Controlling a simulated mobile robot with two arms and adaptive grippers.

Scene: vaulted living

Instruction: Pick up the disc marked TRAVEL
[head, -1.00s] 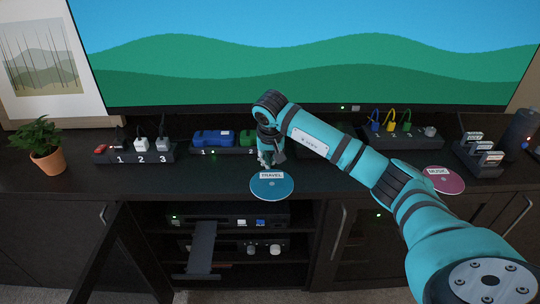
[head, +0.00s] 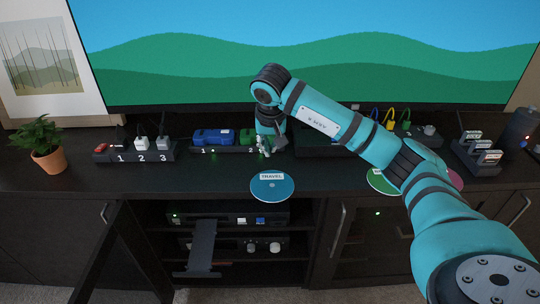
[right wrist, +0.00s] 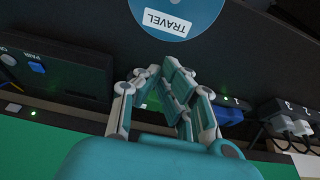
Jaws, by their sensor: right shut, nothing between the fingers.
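The blue disc marked TRAVEL (head: 272,187) lies flat near the front edge of the dark cabinet top, its white label facing up. It also shows at the top of the right wrist view (right wrist: 178,14). In the right wrist view, the right gripper's fingers (right wrist: 160,68) are together and hold nothing. My left gripper is in neither view.
A green disc (head: 378,182) and a pink disc (head: 457,180) lie partly hidden behind my right arm. A left power strip (head: 135,155), a potted plant (head: 45,148) and a disc rack (head: 477,152) stand on the cabinet. The top left of the TRAVEL disc is clear.

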